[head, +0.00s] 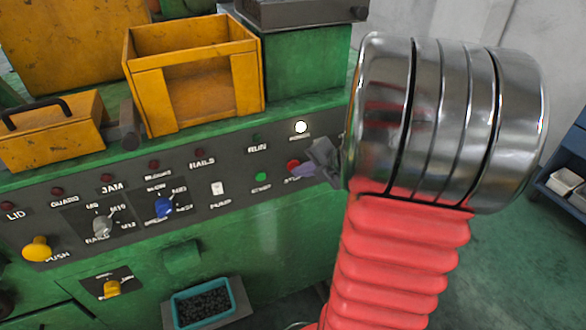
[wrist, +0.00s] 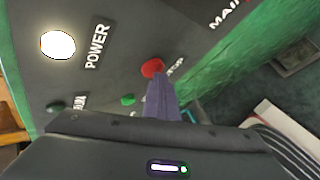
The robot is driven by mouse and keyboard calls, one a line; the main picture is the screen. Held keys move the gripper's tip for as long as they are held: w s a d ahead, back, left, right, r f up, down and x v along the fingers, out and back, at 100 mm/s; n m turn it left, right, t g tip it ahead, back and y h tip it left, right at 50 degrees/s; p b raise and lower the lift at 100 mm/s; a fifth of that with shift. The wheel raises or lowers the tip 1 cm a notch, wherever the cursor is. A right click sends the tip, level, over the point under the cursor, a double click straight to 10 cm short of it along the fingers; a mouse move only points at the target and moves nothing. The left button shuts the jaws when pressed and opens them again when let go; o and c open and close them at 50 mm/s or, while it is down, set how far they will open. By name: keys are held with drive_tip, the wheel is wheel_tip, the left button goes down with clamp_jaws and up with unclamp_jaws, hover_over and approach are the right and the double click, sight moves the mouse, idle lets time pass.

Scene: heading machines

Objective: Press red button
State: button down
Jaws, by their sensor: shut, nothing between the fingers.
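The red button (head: 293,164) is on the dark control panel of the green machine, above a partly hidden label. It also shows in the wrist view (wrist: 152,67), round and red, with its lower edge behind my fingertips. My gripper (head: 303,172) is shut and empty, its purplish-grey fingers pointing at the panel right by the red button. In the wrist view the fingers (wrist: 157,84) overlap the button's lower edge. I cannot tell whether they touch it.
A green button (head: 261,177) sits left of the red one. A lit white POWER lamp (wrist: 58,45) is above. Knobs, small lamps and a yellow push button (head: 37,248) line the panel. A yellow bin (head: 247,77) stands above it; a teal tray (head: 176,319) is below.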

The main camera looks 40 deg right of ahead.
drive_tip(key=shift+s+a, duration=0.1)
drive_tip(key=shift+s, duration=0.2)
drive_tip(key=shift+s+a, duration=0.3)
drive_tip(key=shift+s, duration=0.65)
drive_tip(key=shift+s+a, duration=0.25)
drive_tip(key=shift+s, duration=0.7)
drive_tip(key=shift+s+a, duration=0.3)
drive_tip(key=shift+s, duration=0.65)
